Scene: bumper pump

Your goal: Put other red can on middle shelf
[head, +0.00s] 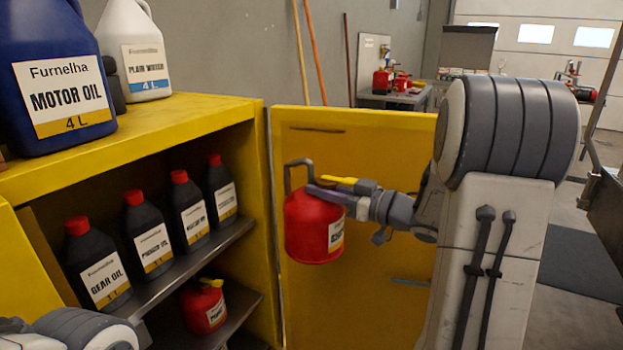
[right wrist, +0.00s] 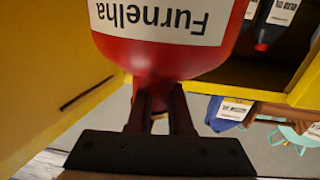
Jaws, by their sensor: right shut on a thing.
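My right gripper (head: 338,190) is shut on a red can (head: 313,228) with a grey handle and a white label. It holds the can upright in the air, in front of the open yellow door and right of the cabinet opening. In the right wrist view the can (right wrist: 160,55) looks upside down, with the jaws (right wrist: 160,105) closed at it. Another red can (head: 203,308) with a yellow spout stands on the shelf (head: 238,305) below the row of black bottles. My left gripper is out of view; only part of my left arm shows at the bottom left.
Several black bottles with red caps (head: 152,232) fill the shelf above. A blue motor oil jug (head: 60,75) and a white jug (head: 135,55) stand on the cabinet top (head: 185,120). The open door (head: 350,285) and the cabinet's side edge (head: 262,200) border the opening.

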